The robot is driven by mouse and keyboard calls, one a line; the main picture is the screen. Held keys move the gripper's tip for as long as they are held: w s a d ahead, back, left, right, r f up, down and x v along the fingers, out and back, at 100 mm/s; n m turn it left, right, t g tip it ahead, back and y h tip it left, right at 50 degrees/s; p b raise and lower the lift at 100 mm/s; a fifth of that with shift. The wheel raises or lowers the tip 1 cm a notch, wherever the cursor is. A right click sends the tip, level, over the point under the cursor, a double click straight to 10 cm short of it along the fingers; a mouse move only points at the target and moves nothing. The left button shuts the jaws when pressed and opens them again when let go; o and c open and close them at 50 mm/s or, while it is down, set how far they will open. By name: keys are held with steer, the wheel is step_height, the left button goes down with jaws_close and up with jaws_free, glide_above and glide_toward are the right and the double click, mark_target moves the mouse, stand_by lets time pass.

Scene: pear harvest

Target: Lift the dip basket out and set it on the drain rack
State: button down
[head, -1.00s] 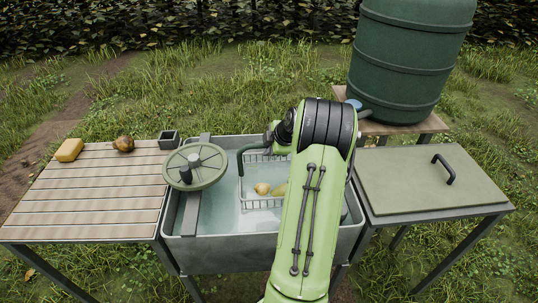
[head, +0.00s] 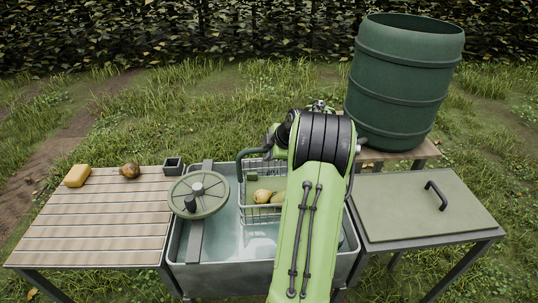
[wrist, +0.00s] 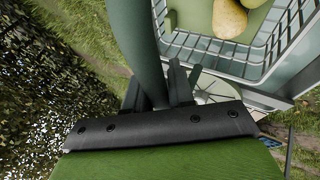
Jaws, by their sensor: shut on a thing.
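The wire dip basket (head: 250,212) hangs over the water of the grey sink (head: 186,268), its upper part above the back rim. It holds yellow pears (head: 262,196) and something green. Its green handle (head: 241,157) rises at the left side. In the wrist view the handle (wrist: 140,30) runs into my gripper (wrist: 165,88), which is shut on it; the basket's wire rim (wrist: 205,50) shows beside it. In the head view my arm hides the gripper and the basket's right side. The slatted wooden drain rack (head: 95,218) stands left of the sink, mostly bare.
A round green wheel-like lid (head: 205,205) on a bar sits at the sink's left. A lidded table and green barrel (head: 403,85) stand at right.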

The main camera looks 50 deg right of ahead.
step_height(320, 180, up, 7)
steer(key=p, duration=0.4)
steer(key=shift+r, duration=0.1)
